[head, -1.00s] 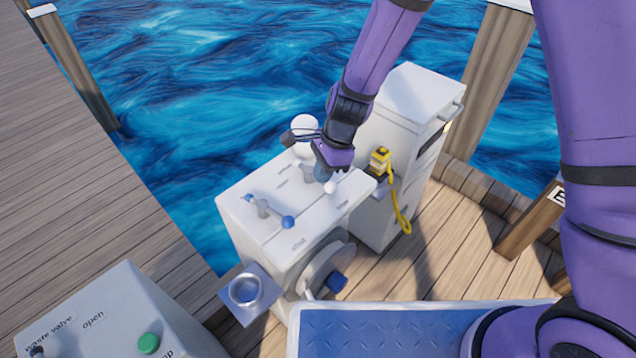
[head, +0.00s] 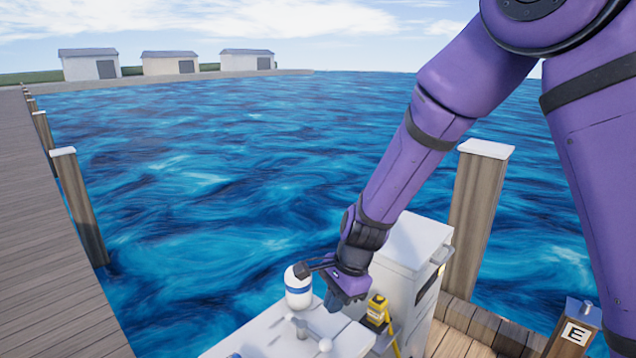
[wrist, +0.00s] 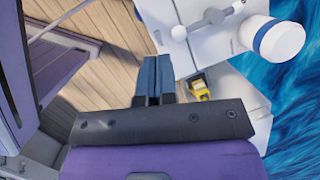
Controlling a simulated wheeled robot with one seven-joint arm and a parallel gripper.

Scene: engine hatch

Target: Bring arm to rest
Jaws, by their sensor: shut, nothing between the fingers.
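My gripper (head: 335,299) is at the end of my purple arm, above the right side of the white machine top (head: 262,333) in the head view. In the wrist view its two dark blue fingers (wrist: 153,80) lie together, shut and empty. In that view the fingers point past the edge of the white machine, over the wooden deck (wrist: 105,50). I cannot tell exactly how high they are above the machine.
A white bottle-shaped part with a blue band (head: 298,288) stands close by my gripper. A yellow device (head: 377,312) sits beside a tall white cabinet (head: 412,255). Wooden posts (head: 478,210) stand at right. Open water lies behind.

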